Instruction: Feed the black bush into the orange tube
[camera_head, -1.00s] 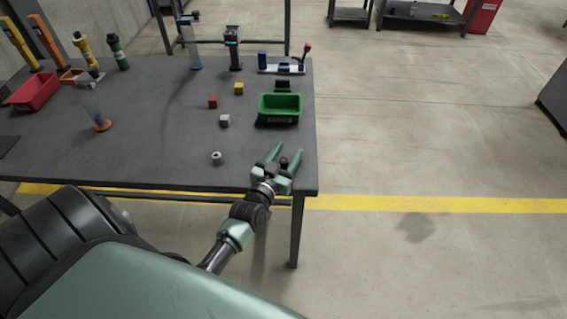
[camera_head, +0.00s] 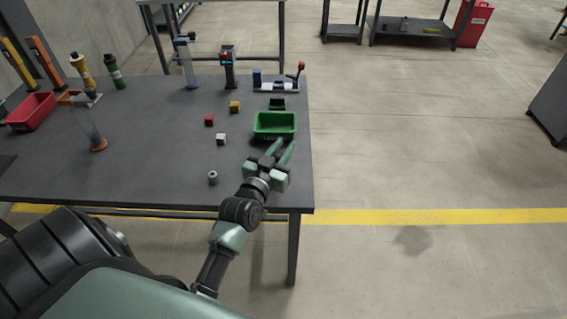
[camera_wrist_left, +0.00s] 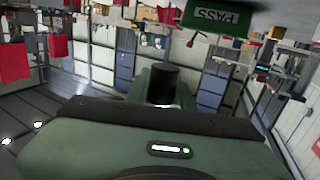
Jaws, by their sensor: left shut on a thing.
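The black bush (camera_wrist_left: 163,82) is a short black cylinder, upright in the left wrist view, held at my left gripper. In the head view it is hidden by the gripper. My left gripper (camera_head: 276,151) is shut on it, low over the table's right front, just in front of the green bin. A clear tube with an orange foot (camera_head: 98,145) and orange top stands upright at the table's left. I cannot tell which is the task's orange tube. My right gripper is not in view.
The green bin (camera_head: 275,131) is close ahead of the gripper; its PASS side shows in the wrist view (camera_wrist_left: 222,18). A grey bush (camera_head: 213,177) and white (camera_head: 221,139), red (camera_head: 209,120) and yellow (camera_head: 234,106) blocks lie left. A red bin (camera_head: 31,111) stands far left. The middle-left table is clear.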

